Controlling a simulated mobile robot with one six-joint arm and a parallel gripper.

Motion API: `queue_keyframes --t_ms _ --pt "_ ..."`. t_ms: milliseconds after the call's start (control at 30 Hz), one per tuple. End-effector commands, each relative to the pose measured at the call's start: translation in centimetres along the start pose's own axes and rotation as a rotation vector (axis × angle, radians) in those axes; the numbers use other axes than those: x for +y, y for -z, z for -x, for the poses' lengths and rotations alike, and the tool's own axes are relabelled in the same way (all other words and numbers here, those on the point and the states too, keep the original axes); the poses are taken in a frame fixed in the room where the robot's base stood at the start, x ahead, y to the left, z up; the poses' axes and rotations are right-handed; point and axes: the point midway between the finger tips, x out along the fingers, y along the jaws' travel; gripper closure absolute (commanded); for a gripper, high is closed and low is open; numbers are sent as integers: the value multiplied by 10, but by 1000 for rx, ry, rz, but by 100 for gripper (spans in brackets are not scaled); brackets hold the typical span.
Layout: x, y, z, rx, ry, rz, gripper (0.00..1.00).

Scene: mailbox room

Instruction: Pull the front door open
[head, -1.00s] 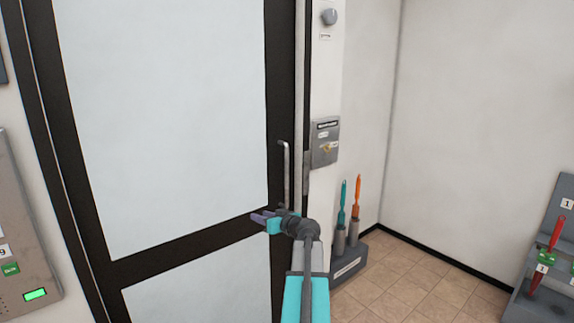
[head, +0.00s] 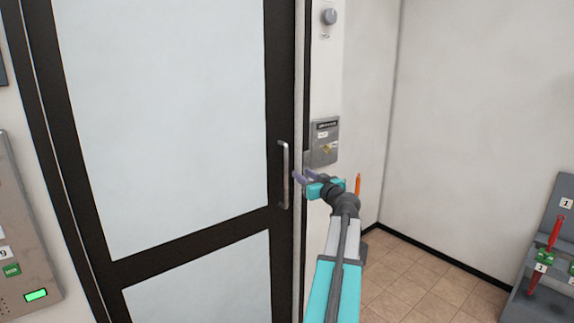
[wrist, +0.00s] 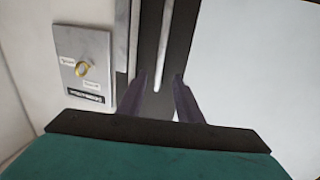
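The front door (head: 170,130) has a dark frame and large pale panes; I see no clear opening along its right edge. A vertical silver bar handle (head: 285,178) is on its right stile, and it also shows in the wrist view (wrist: 164,45). My gripper (head: 302,176) is just right of the handle in the head view. In the wrist view its two purple fingers (wrist: 159,77) are open, with the handle's end seen between the tips. Whether the bar is actually between the fingers in depth I cannot tell. Nothing is held.
A grey lock plate with a brass cylinder (head: 325,142) is on the wall right of the door, close to my gripper. A round knob (head: 329,17) is above it. A metal panel (head: 22,230) is at left. An orange-handled tool (head: 358,185) and a grey rack (head: 545,260) are at right.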

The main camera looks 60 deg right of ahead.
Motion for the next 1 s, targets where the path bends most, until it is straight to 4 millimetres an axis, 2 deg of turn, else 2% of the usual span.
queue_keyframes --t_ms 267,1000 --pt "0 2 -23 0 2 -2 68" --pt "0 2 -107 -1 2 -2 68"
